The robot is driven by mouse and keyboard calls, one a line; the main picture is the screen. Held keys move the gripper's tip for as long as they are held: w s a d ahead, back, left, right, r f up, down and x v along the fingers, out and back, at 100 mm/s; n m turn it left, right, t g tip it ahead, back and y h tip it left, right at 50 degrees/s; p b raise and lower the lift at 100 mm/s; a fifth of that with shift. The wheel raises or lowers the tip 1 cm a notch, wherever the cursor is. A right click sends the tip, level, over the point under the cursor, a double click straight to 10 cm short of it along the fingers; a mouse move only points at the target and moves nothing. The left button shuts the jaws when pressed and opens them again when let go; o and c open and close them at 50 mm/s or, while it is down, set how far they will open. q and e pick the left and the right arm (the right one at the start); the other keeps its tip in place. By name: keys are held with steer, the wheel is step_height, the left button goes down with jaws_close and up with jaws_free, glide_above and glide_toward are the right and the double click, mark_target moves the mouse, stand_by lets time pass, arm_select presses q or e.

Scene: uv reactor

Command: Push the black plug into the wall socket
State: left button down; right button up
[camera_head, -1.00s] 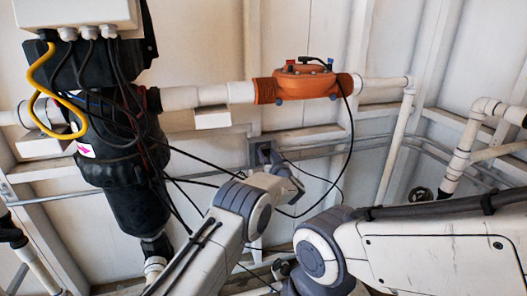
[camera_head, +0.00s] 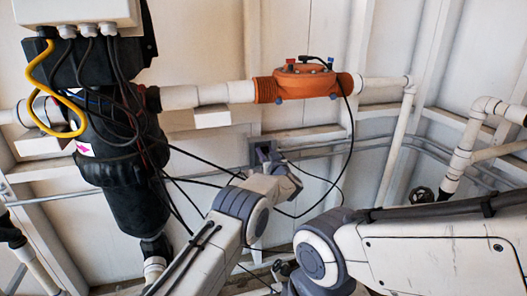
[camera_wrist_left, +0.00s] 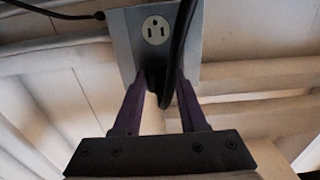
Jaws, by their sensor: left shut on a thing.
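The wall socket is a grey metal box (camera_head: 256,148) on the wall at mid-height in the head view. In the left wrist view, a round white outlet (camera_wrist_left: 156,31) shows on its plate, with empty slots. My left gripper (camera_wrist_left: 158,80) is shut on the black plug (camera_wrist_left: 154,82), just below that outlet in the picture. The plug is dark, and its black cable (camera_wrist_left: 181,42) passes in front of the plate. Whether the plug touches the plate is hidden. In the head view, my left gripper (camera_head: 272,160) is right at the box. My right gripper is not visible.
An orange device (camera_head: 305,80) sits on the white pipe above, with a thin black cable hanging from it. A black cylindrical reactor (camera_head: 125,150) with several cables stands at left. Grey conduits (camera_head: 400,148) run along the wall.

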arm_select(q)
steer(key=shift+c, duration=1.9)
jaws_free()
steer(key=shift+s, duration=0.1)
